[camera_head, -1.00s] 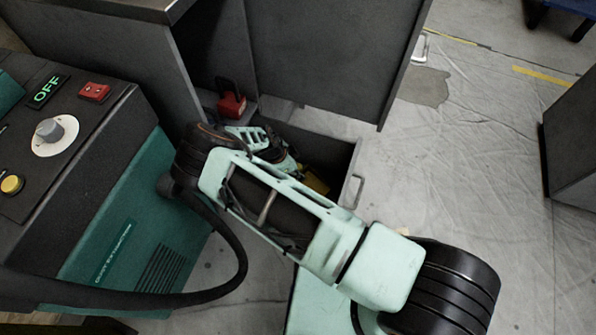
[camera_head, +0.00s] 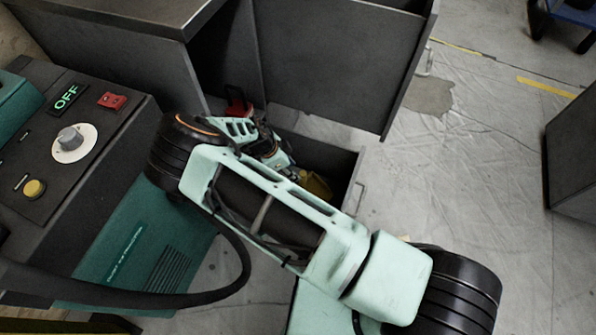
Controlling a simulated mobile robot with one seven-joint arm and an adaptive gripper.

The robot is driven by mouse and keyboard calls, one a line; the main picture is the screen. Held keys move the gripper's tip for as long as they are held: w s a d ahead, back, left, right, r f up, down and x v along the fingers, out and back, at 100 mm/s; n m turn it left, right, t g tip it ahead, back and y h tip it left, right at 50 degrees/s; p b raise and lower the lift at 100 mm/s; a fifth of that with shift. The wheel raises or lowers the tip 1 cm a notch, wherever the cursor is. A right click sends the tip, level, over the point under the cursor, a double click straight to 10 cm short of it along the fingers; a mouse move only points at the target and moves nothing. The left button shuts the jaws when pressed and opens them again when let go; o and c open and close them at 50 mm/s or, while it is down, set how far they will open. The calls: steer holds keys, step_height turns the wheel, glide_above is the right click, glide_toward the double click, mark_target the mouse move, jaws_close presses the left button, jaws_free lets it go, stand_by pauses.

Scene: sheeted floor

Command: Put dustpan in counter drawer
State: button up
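The counter drawer (camera_head: 335,157) is pulled out low in the middle of the picture, with its handle on the right-hand front. A yellow object (camera_head: 317,184), perhaps the dustpan, shows in part inside the drawer; my arm hides the rest. My gripper (camera_head: 290,172) is down in the drawer area, close beside the yellow object. Its fingers are small, dark and mostly hidden, so I cannot tell whether they are open, shut or touching it.
A grey counter (camera_head: 110,28) with an open door panel (camera_head: 335,70) stands behind the drawer. A red object (camera_head: 238,103) is inside the counter. A green machine (camera_head: 140,235) with a control panel stands at the left. Sheeted floor is clear at the right, before another grey cabinet (camera_head: 575,150).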

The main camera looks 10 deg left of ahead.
steer(key=shift+v, duration=1.2)
